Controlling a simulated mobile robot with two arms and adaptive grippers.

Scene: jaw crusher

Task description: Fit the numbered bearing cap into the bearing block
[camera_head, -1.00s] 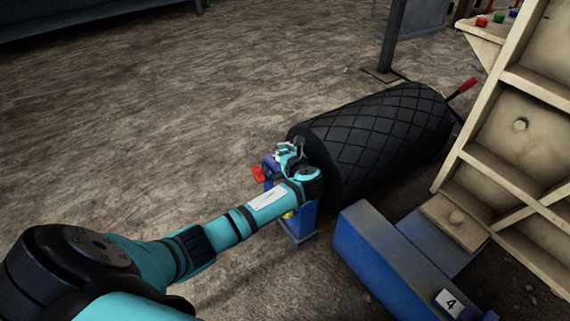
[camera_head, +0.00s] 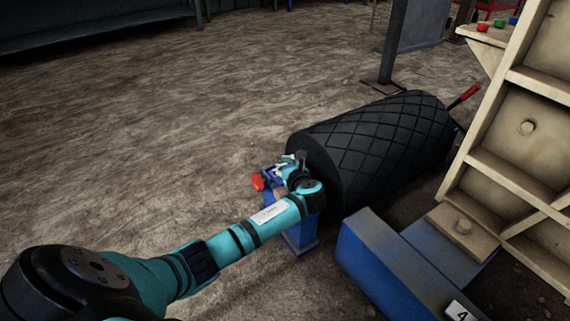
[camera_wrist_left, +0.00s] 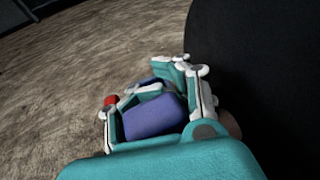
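My left gripper (camera_head: 285,172) is at the near end of the dark roller, above a blue bearing block (camera_head: 302,238) that stands on the ground. In the left wrist view, a blue-purple piece that looks like the bearing cap (camera_wrist_left: 150,116) sits between the fingers of the left gripper (camera_wrist_left: 160,100), which appear to touch both its sides. In the head view the gripper mostly hides this piece. I cannot tell whether it touches the block, and no number on it is readable. My right gripper is in neither view.
The ridged black roller (camera_head: 385,145) lies just right of the gripper. A red part (camera_head: 258,182) is left of the gripper. A blue beam (camera_head: 385,265) with a plate marked 4 (camera_head: 459,312) and a beige ribbed frame (camera_head: 510,150) stand at right. The ground at left is clear.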

